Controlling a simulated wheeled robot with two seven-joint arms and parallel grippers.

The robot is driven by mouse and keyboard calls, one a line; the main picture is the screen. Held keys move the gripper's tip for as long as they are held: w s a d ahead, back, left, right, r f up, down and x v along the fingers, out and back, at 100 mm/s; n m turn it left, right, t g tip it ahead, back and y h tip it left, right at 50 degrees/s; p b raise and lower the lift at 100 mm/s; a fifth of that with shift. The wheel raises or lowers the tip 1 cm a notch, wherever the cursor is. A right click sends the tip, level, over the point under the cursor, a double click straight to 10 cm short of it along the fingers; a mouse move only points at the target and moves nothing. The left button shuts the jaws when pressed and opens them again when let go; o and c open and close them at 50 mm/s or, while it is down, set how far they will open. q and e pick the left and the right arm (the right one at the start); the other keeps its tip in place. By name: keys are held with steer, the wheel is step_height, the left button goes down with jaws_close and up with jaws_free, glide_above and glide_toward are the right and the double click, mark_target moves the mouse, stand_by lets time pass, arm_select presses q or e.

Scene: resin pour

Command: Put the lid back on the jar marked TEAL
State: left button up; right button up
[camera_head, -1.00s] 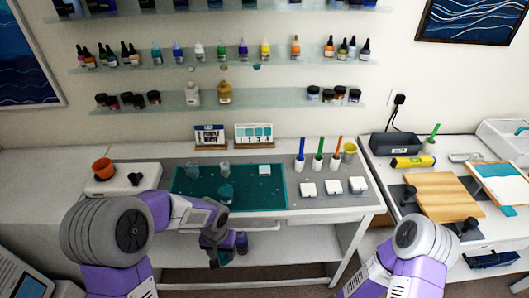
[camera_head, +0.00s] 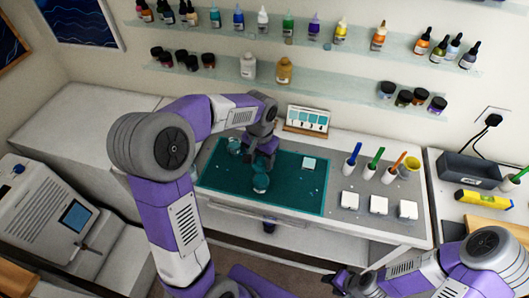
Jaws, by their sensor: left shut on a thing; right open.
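My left gripper (camera_head: 261,158) is over the back part of the teal mat (camera_head: 220,184), pointing down. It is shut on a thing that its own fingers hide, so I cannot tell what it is. A clear cup (camera_head: 233,146) stands just left of it. A round vessel with teal in it (camera_head: 260,183) stands just in front of it on the mat. No label reading TEAL and no loose lid can be made out at this size. My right gripper (camera_head: 341,283) is open and low at the bottom edge, apart from the table.
A card with teal swatches (camera_head: 307,121) stands behind the mat. White blocks (camera_head: 378,204), pens in holders (camera_head: 373,163) and a yellow cup (camera_head: 409,166) are to the right. Small dark-lidded jars (camera_head: 404,98) sit on the lower shelf.

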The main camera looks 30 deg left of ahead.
mark_target(261, 166)
arm_select(q)
steer(key=shift+s+f+b, duration=0.25)
steer(key=shift+f+b, duration=0.25)
steer(key=shift+f, duration=0.2)
step_height(261, 166, down, 3)
steer(key=shift+w+r+b, duration=0.15)
steer(key=shift+r+b, duration=0.05)
steer(key=shift+b, duration=0.85)
steer(key=shift+f+b, duration=0.75)
steer(key=shift+f, duration=0.3)
steer(key=shift+f, duration=0.15)
steer(key=o, duration=1.1)
steer(key=shift+o, duration=0.3)
